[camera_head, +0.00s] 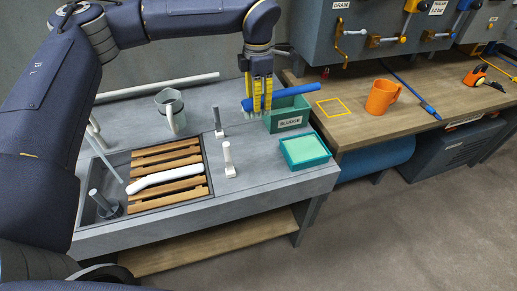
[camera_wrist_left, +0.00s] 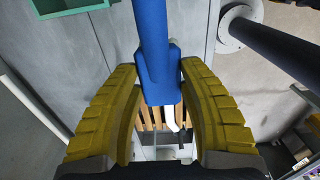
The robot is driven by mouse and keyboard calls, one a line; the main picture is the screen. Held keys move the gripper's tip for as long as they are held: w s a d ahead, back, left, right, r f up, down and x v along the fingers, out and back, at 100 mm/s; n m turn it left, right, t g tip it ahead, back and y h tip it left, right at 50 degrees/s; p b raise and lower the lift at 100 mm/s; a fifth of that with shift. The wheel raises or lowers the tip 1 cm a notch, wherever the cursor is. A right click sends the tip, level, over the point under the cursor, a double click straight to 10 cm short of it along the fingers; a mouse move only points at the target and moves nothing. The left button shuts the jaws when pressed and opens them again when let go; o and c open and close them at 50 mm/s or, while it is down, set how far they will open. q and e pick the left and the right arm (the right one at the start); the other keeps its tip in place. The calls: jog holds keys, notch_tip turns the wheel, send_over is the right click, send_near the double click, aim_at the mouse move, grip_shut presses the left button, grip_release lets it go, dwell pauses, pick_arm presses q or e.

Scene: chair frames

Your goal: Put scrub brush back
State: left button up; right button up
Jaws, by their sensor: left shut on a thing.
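My left gripper (camera_head: 258,96) is shut on a blue scrub brush (camera_head: 300,92) near the left side of a green SLUDGE box (camera_head: 272,123). The brush's handle stretches to the right, across the box's upper part in the picture; its height above the box is hard to tell. In the left wrist view, the brush (camera_wrist_left: 153,40) lies between the two yellow fingers (camera_wrist_left: 160,112), its handle pointing up the picture. A corner of a green box (camera_wrist_left: 62,5) shows at top left there. The brush's bristles are not clearly seen. My right gripper is not in view.
A teal tray (camera_head: 289,157) stands in front of the box. The wooden bench (camera_head: 350,125) holds a yellow outline (camera_head: 322,109), an orange mug (camera_head: 378,98) and a blue rod (camera_head: 408,87).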

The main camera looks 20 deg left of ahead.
pick_arm(q)
notch_tip(320, 180, down, 18)
jog(key=shift+f, duration=0.2)
dwell(0.5)
jog(key=shift+f, duration=0.35)
jog(key=o, duration=1.3)
jog(key=shift+c, duration=0.2)
jog(key=shift+r, duration=0.1)
notch_tip(320, 180, up, 12)
jog(key=shift+r, duration=0.25)
